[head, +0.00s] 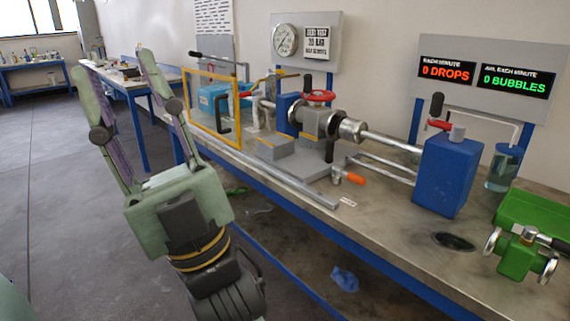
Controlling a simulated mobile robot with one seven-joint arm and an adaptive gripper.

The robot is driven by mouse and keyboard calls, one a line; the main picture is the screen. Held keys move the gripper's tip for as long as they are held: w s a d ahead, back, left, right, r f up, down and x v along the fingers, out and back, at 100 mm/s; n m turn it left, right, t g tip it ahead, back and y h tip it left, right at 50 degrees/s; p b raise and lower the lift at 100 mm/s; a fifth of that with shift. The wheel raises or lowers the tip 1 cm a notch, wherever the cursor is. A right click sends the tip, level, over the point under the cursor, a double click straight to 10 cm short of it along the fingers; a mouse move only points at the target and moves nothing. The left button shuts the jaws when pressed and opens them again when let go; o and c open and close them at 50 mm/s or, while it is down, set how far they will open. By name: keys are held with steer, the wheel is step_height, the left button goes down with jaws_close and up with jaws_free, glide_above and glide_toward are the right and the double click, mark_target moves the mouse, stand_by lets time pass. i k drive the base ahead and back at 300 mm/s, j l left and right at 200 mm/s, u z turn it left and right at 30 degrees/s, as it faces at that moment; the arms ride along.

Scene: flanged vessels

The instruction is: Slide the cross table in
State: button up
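A low grey plate with a stepped block (275,147) sits on the workbench (385,225), beside a grey clamp-like unit (315,122) with a red handwheel. This looks like the cross table, but I cannot tell for certain. A pipe and two rods run from near it to a blue block (446,175) at the right. A long grey rail (270,178) lies in front of it along the bench edge. My gripper (115,62) is at the left, off the bench, with its two fingers spread apart and pointing up. It holds nothing.
A yellow-framed clear guard (212,105) stands on the bench between my gripper and the fittings. A gauge (285,40) is on a panel behind. A green valve (516,258) and green tray (535,210) are at the right. The floor at the left is clear.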

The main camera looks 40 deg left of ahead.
mark_target(308, 159)
steer(key=i+j+u, duration=0.7)
steer(key=u, duration=0.15)
